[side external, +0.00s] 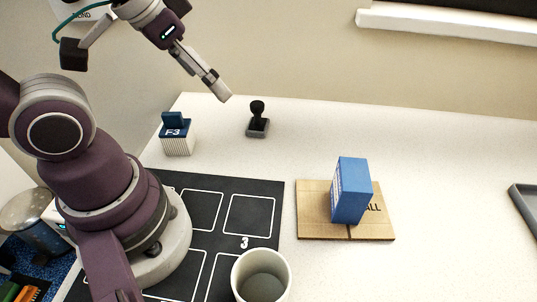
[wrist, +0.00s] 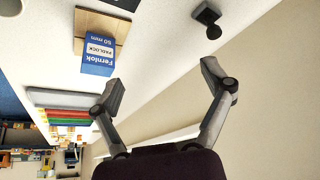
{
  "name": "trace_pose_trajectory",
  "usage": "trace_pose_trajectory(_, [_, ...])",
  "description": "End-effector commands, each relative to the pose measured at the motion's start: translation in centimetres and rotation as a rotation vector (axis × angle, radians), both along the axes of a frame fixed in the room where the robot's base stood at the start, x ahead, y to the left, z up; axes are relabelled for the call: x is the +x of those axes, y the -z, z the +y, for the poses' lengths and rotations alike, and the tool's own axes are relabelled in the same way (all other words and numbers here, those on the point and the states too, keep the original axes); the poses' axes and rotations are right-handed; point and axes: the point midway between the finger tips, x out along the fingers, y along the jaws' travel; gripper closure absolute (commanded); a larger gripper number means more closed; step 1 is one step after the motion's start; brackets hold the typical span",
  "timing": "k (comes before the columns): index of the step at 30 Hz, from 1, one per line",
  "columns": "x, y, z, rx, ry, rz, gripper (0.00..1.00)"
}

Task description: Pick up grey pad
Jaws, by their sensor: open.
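The grey pad (side external: 258,129) lies on the white table near its back edge, with a black stamp (side external: 257,108) standing on it and hiding part of its top. In the wrist view, the grey pad (wrist: 206,13) shows at the top right, with the dark stamp (wrist: 213,32) over it. My gripper (side external: 223,93) is up in the air, to the left of the stamp and higher in the side view. In the wrist view, my gripper (wrist: 163,75) has its two fingers spread wide with nothing between them.
A blue padlock box (side external: 352,190) stands on a flat cardboard piece (side external: 312,225). A striped F-3 block (side external: 178,143) is left of the pad. A black mat (side external: 232,184) and a pale cup (side external: 262,280) are in front. A grey tray (side external: 524,209) is at the right edge.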

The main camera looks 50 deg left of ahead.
Motion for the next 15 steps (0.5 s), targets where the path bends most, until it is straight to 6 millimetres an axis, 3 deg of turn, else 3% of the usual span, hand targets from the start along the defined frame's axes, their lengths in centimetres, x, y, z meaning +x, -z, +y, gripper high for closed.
trace_pose_trajectory(1, [0.00,0.00,0.00,0.000,0.000,0.000,0.33])
trace_pose_trajectory(5, [0.00,0.00,0.00,0.000,0.000,0.000,0.48])
trace_pose_trajectory(15, [0.42,-0.18,0.09,0.016,0.034,0.013,0.48])
